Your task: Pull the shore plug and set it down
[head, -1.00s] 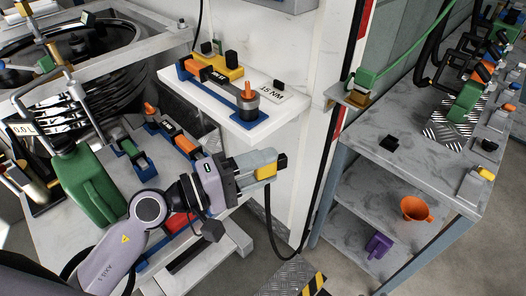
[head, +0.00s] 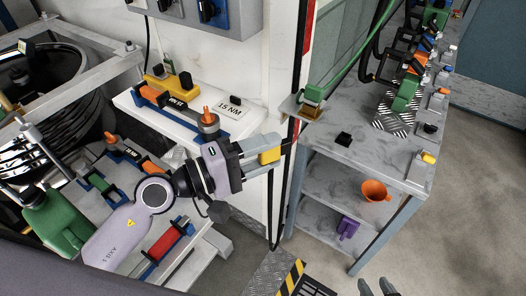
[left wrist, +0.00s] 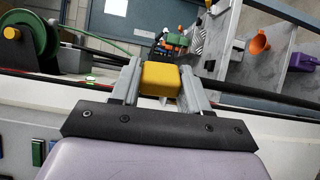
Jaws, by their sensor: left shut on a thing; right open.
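The shore plug appears as a yellow block (head: 269,156) in my left gripper (head: 268,148), with a black cable hanging below it. In the left wrist view, the yellow plug (left wrist: 160,79) sits between the two grey fingers of the left gripper (left wrist: 162,82), which are shut on it. The plug is in the air in front of the white cabinet wall, left of the grey bench. My right gripper (head: 376,288) shows only as two separate grey fingertips at the bottom edge; it is open and empty.
The grey bench (head: 370,150) has bare top around a small black block (head: 343,139). A white shelf (head: 185,130) carries tools.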

